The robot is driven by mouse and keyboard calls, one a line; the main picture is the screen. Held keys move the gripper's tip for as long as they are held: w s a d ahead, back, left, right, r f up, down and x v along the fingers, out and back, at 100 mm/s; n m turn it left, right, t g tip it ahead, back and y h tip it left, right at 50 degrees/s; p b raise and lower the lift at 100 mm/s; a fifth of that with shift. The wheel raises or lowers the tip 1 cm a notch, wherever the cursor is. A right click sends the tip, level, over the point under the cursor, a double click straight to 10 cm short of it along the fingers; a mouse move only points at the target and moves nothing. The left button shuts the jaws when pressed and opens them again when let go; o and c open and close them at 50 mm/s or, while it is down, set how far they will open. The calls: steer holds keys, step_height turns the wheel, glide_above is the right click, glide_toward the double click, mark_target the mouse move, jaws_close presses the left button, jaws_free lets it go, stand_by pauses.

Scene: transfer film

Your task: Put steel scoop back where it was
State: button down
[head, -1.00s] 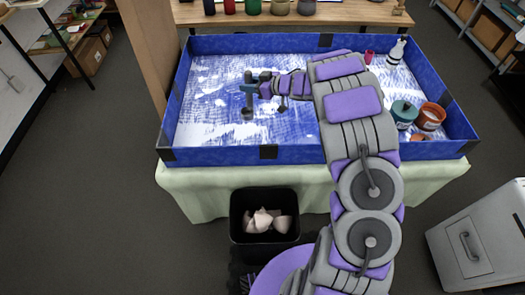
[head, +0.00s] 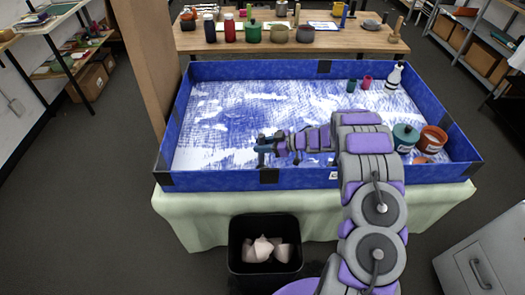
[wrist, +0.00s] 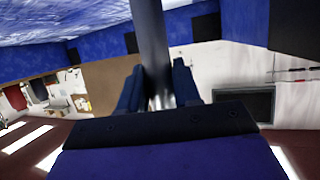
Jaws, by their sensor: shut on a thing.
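My gripper (head: 262,149) is over the front part of the blue-walled tray (head: 320,178), close to its near wall and left of the tray's middle. In the wrist view my gripper (wrist: 158,88) is shut on the steel scoop (wrist: 151,40), which shows as a smooth grey metal bar between the two dark fingers. The scoop's bowl cannot be made out. In the head view the scoop is too small and dark to tell apart from the fingers.
A teal pot (head: 404,138) and an orange pot (head: 432,140) stand at the tray's right, with a white bottle (head: 394,77) behind. A wooden table (head: 290,42) with several jars is beyond. A black bin (head: 264,256) stands in front. The tray's left and middle are clear.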

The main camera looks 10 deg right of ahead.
mark_target(262, 157)
step_height(262, 157, down, 2)
steer(key=shift+d+f, duration=0.1)
steer(key=c, duration=0.8)
jaws_free()
